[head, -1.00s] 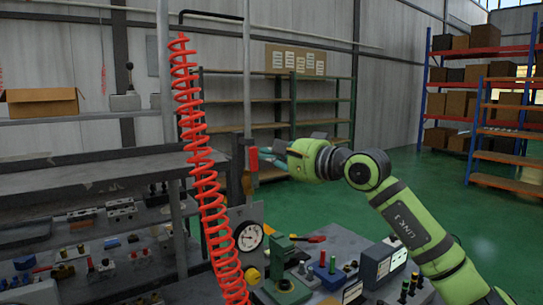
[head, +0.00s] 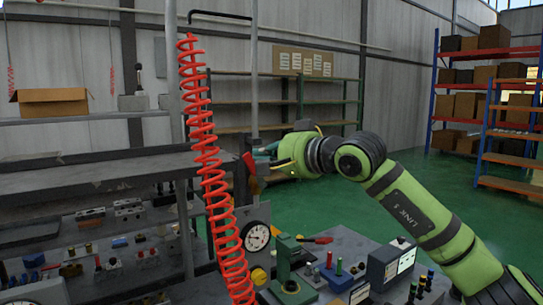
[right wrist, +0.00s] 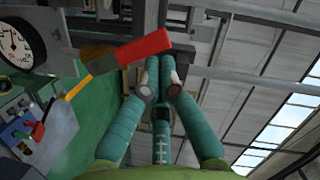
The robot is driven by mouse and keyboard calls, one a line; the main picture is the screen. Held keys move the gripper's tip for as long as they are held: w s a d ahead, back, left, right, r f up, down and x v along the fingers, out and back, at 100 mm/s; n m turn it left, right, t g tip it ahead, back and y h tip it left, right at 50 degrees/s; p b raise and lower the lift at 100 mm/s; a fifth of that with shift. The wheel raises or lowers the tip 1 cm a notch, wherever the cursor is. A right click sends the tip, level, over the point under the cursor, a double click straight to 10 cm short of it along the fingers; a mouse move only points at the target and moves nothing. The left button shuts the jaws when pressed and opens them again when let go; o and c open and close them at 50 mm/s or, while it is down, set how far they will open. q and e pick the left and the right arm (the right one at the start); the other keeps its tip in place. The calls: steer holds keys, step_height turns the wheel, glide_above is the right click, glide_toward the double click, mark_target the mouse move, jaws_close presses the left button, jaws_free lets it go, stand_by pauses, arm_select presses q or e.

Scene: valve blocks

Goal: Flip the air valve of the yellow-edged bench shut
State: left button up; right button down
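The air valve's red lever (head: 249,163) stands on the post above the round gauge (head: 257,236), its top leaning left. In the right wrist view the red lever (right wrist: 145,47) slants across above my fingertips, on a dull flat stem. My right gripper (head: 268,153) is just right of the lever. In the right wrist view its teal fingers (right wrist: 160,65) are drawn together with nothing seen between them. The tips are very close to the lever's red end; whether they touch is unclear. Yellow edging on the bench is not clear. My left gripper is out of view.
A red coiled hose (head: 210,170) hangs left of the valve post. A green press (head: 288,270), switches and a display box (head: 391,262) crowd the bench below my right arm. Grey shelves (head: 95,185) stand left. Open green floor lies behind the arm.

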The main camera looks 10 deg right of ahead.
mark_target(249, 165)
steer(key=shift+s+a+f+n+h+b, duration=0.15)
steer(key=shift+s+a+n+h+b, duration=0.1)
steer(key=shift+a+n, duration=0.3)
steer(key=shift+s+a+f+n+h+b, duration=0.15)
steer(key=shift+a+n+h, duration=0.15)
steer(key=shift+n, duration=0.35)
steer(key=shift+s+a+f+n+h+b, duration=0.3)
steer(key=shift+a+f+n+h+b, duration=0.15)
steer(key=shift+a+n, duration=0.5)
arm_select(q)
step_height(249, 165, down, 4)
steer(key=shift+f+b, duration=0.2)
steer(key=shift+b, duration=1.05)
arm_select(e)
steer(key=n, duration=0.1)
steer(key=a+f+n, duration=0.1)
steer(key=f+n+h, duration=0.1)
steer(key=shift+s+a+f+n, duration=0.2)
steer(key=shift+s+a+n, duration=0.05)
steer(key=shift+s, duration=0.1)
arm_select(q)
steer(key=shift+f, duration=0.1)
arm_select(e)
steer(key=shift+f, duration=0.1)
